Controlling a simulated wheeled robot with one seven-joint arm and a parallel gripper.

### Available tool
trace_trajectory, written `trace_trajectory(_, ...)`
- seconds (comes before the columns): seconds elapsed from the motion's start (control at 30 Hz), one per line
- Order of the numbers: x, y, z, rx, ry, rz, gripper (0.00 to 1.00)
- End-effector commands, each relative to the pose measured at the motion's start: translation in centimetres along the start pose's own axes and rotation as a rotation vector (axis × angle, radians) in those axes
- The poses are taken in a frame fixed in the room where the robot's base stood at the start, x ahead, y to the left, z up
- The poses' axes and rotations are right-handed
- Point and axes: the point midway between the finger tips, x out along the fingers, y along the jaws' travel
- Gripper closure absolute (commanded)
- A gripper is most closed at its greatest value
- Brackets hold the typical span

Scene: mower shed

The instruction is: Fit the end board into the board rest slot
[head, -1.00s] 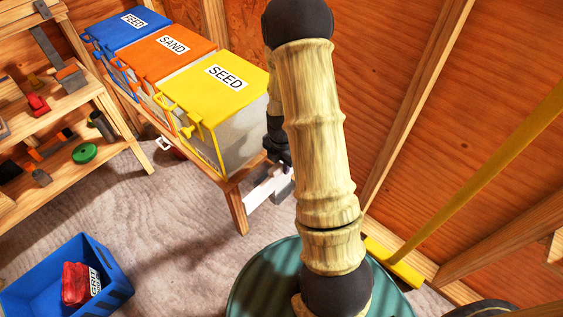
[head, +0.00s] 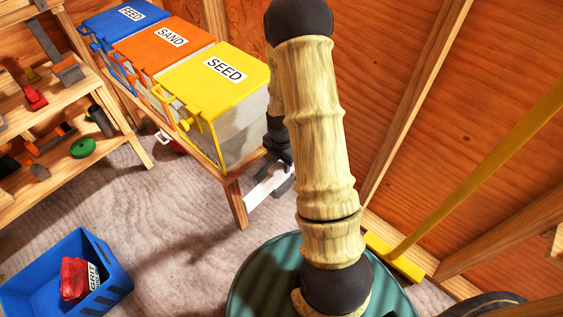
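My gripper (head: 284,186) is low beside the right end of the bin bench, mostly hidden behind my arm. Its fingers cannot be made out. A pale, flat piece (head: 262,191) shows just left of it, close to the bench leg. I cannot tell whether this is the end board or whether my gripper holds it. The board rest slot cannot be made out in this view.
A wooden bench (head: 237,203) carries blue FEED (head: 110,22), orange SAND (head: 150,50) and yellow SEED (head: 215,85) bins. A blue crate (head: 112,290) holding a red GRIT bag stands lower left. Shelves are left. A yellow broom (head: 395,258) leans right. Middle floor is clear.

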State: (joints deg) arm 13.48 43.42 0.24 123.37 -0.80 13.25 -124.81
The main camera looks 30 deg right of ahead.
Motion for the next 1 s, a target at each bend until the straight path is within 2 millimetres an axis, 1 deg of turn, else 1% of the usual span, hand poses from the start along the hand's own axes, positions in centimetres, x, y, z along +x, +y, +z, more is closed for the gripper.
trace_trajectory(0.03, 0.0, 0.0, 0.0, 0.000, 0.000, 0.000, 0.59)
trace_trajectory(0.07, 0.0, 0.0, 0.0, 0.000, 0.000, 0.000, 0.53)
trace_trajectory(0.1, 0.0, 0.0, 0.0, 0.000, 0.000, 0.000, 0.49)
trace_trajectory(0.37, 0.0, 0.0, 0.0, 0.000, 0.000, 0.000, 0.49)
trace_trajectory(0.47, -0.5, 0.0, 0.0, 0.000, 0.000, 0.000, 0.49)
trace_trajectory(0.57, -1.5, 0.0, 0.0, 0.000, -0.001, 0.002, 0.49)
trace_trajectory(0.67, -3.2, 0.0, 0.0, 0.000, -0.001, 0.002, 0.49)
trace_trajectory(1.0, -10.0, 0.0, 0.1, 0.001, -0.001, 0.003, 0.49)
